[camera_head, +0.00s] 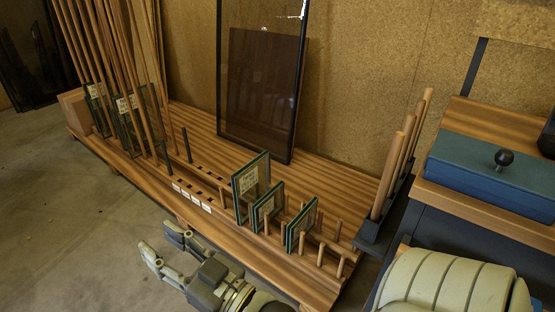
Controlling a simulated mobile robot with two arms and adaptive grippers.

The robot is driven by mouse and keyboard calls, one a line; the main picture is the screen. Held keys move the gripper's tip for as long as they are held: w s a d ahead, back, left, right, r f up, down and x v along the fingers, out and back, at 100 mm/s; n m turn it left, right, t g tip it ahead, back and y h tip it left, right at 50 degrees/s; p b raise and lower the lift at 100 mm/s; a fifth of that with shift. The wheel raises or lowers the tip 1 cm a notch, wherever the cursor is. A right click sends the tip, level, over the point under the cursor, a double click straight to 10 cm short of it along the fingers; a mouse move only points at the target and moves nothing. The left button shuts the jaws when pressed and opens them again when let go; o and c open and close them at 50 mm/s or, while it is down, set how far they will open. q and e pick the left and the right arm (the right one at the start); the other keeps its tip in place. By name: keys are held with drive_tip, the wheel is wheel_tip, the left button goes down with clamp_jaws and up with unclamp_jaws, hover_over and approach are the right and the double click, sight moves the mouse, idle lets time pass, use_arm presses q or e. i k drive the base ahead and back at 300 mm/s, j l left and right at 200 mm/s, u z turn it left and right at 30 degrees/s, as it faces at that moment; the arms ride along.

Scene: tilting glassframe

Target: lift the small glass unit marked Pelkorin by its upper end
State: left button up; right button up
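Several small glass units with dark edges stand upright among wooden pegs on a slatted wooden rack. At the front right are a larger labelled unit (252,178), a middle labelled unit (267,206) and a smaller unit (301,226). More labelled units stand at the left, one (98,108) behind another (137,118). The labels are too small to read, so I cannot tell which is marked Pelkorin. My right gripper (155,238) is open and empty, in front of the rack's front edge, with its fingers pointing left, apart from every unit. My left gripper is not in view.
A tall dark-framed pane (262,85) leans on the back wall behind the units. A blue box (480,172) with a black knob sits at the right. Bare floor (70,225) lies at the left.

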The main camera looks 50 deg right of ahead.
sight(304, 221)
drive_tip(key=i, duration=1.65)
drive_tip(key=i+z, duration=0.25)
drive_tip(key=z, duration=0.15)
drive_tip(key=i+j+z, duration=0.1)
drive_tip(key=i+z, duration=0.15)
drive_tip(key=z, duration=0.15)
drive_tip(key=i+j+z, duration=0.2)
drive_tip(key=z, duration=0.15)
